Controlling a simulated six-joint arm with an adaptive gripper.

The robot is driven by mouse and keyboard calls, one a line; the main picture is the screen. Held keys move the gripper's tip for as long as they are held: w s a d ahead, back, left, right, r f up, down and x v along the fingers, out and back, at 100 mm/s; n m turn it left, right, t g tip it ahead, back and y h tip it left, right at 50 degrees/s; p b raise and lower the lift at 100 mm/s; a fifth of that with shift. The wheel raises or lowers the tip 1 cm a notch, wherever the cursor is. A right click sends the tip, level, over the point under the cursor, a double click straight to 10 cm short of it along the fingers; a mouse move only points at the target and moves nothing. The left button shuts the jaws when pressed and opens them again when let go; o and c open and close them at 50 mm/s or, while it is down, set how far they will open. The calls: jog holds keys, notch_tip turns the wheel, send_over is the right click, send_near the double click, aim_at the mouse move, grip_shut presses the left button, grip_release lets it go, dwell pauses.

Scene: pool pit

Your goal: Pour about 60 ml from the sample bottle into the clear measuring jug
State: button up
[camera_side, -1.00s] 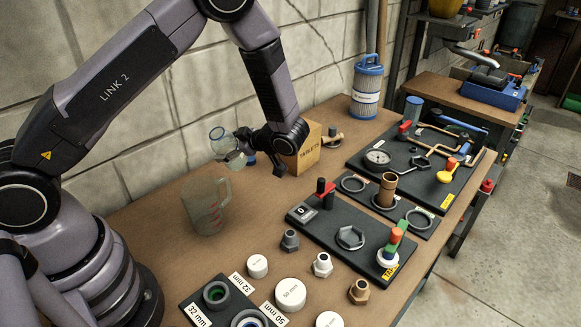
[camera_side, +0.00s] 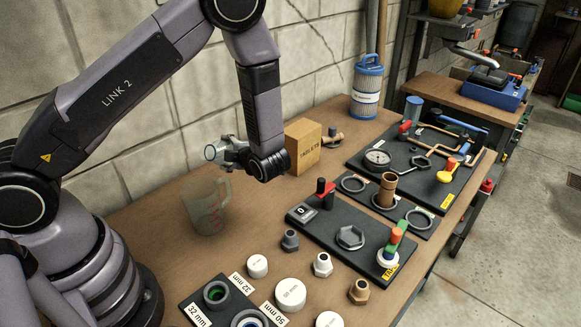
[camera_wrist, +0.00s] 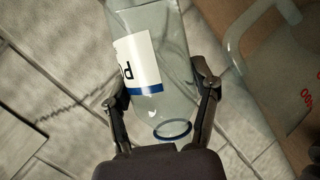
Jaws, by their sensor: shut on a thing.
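The clear sample bottle (camera_side: 221,151), with a white label and a blue ring, is held by my gripper (camera_side: 238,151) above the work table. It lies strongly tilted, close to level, with its blue-ringed end toward the left. In the wrist view the bottle (camera_wrist: 155,70) sits between the two fingers (camera_wrist: 160,112), which touch its sides. The clear measuring jug (camera_side: 206,208) with red marks stands upright on the table, below the bottle. Its handle and part of its wall show at the right of the wrist view (camera_wrist: 275,75). I cannot tell the liquid level in either.
A cardboard tablets box (camera_side: 303,147) stands just right of my wrist. A blue filter cartridge (camera_side: 367,88) stands farther back. A black fittings board (camera_side: 345,232) and several loose caps and fittings occupy the front and right. The block wall (camera_side: 150,120) is close behind.

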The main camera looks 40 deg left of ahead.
jog(key=shift+f+n+t, duration=0.3)
jog(key=shift+n+t, duration=0.2)
jog(key=shift+n, duration=0.1)
jog(key=shift+s+r+n+t+y, duration=0.3)
jog(key=shift+s+r+n+y, duration=0.1)
jog(key=shift+n, duration=0.1)
jog(key=shift+r, duration=0.1)
jog(key=shift+f+n+t, duration=0.25)
jog(key=shift+n+t, duration=0.25)
jog(key=shift+n, duration=0.2)
jog(key=shift+w+y, duration=0.15)
jog(key=shift+y, duration=0.15)
jog(key=shift+r+n+t+p, duration=0.3)
jog(key=shift+n+p, duration=0.1)
jog(key=shift+n, duration=0.1)
dwell(1.6)
